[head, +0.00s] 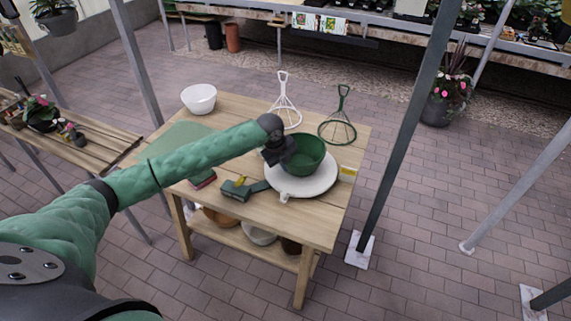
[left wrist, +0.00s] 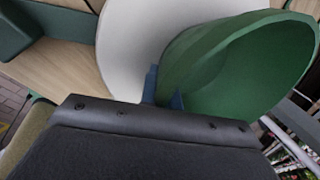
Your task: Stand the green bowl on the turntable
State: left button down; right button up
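The green bowl (head: 309,160) is upright over the white turntable (head: 318,187), a round disc on the wooden table. I cannot tell whether its base touches the disc. My left gripper (head: 281,151) reaches in from the left and is at the bowl's left rim. In the left wrist view its blue fingertips (left wrist: 164,92) are closed at the wall of the green bowl (left wrist: 235,65), with the white turntable (left wrist: 135,40) behind. The gripper hides part of the bowl's near side. My right gripper is not in view.
A metal post (head: 400,140) stands just right of the table.

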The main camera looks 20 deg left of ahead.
pick_arm(q)
jog(key=c, duration=1.6)
grip_release()
jog(key=shift+f, duration=0.1)
jog(key=shift+c, duration=0.2)
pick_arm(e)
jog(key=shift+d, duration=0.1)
pick_arm(q)
jog(key=shift+r, duration=0.4)
jog(key=b+v, duration=0.3)
jog(key=v, duration=0.8)
jog(key=shift+r, duration=0.2)
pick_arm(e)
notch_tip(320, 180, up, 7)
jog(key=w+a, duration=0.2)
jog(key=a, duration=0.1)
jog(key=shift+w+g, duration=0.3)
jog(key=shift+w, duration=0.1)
pick_arm(q)
jog(key=shift+s+a, duration=0.1)
jog(key=shift+s, duration=0.05)
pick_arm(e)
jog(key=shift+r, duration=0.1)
